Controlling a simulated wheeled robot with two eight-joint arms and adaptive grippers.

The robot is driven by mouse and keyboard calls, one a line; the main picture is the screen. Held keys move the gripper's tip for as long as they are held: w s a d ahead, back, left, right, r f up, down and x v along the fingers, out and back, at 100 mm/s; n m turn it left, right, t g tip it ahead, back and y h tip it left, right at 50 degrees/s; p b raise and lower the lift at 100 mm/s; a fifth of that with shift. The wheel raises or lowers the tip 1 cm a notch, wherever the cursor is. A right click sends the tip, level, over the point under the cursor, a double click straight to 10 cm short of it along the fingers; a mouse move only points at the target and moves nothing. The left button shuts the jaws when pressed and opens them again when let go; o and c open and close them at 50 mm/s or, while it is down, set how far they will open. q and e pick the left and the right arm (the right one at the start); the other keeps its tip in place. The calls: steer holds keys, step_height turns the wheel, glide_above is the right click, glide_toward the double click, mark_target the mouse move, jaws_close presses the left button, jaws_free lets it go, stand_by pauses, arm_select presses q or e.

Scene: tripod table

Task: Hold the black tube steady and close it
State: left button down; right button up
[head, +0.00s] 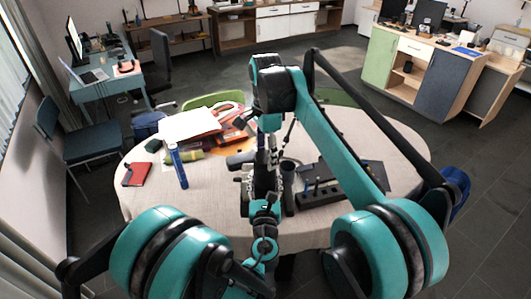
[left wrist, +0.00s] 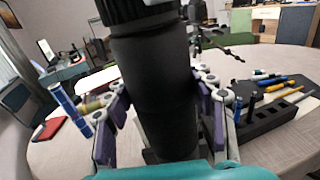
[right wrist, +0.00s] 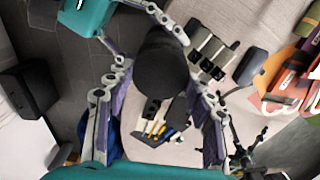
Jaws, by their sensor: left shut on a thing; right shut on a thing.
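The black tube (left wrist: 155,90) fills the middle of the left wrist view, roughly upright and a little tilted there. My left gripper (left wrist: 158,105) is shut on it, with purple pads on both sides. A ribbed black cap (left wrist: 137,10) shows at the tube's top, cut by the frame's edge. In the right wrist view a round black end (right wrist: 162,66) sits between the fingers of my right gripper (right wrist: 160,95), which is shut on it. In the head view my right gripper (head: 268,155) is above the left one, and the arms partly hide the tube. Whether the cap is fully seated cannot be told.
The round table (head: 215,215) has a cream cloth. A black tool tray (head: 325,195) with pens lies right of the grippers. The front left cloth is clear.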

steer(key=m, duration=0.7)
steer(key=shift+s, duration=0.1)
steer(key=m, duration=0.4)
steer(key=shift+m, duration=0.3)
steer(key=m, duration=0.4)
steer(key=shift+s+a, duration=0.1)
steer(key=o, duration=0.9)
steer(key=shift+o, duration=0.2)
steer(key=shift+r, duration=2.25)
steer(key=shift+c, duration=0.4)
